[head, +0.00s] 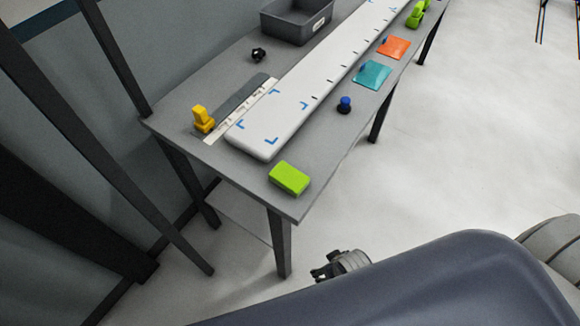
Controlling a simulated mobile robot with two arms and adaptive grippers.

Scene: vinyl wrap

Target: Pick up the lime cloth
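A lime folded cloth (289,179) lies flat, like a thick small pad, on the near right corner of the grey table (225,175), just off the end of the long white panel. A gripper, which looks like my left one (325,271), shows low in the picture, below and right of the table corner and well apart from the cloth. It is partly hidden by my dark body, and its opening cannot be made out. My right gripper is not in view.
The white panel (270,130) with blue marks runs along the table. A yellow tool (203,118), a blue-black knob (345,105), teal (372,75) and orange (394,47) cloths and a grey bin (298,25) are on the table. The floor to the right is clear.

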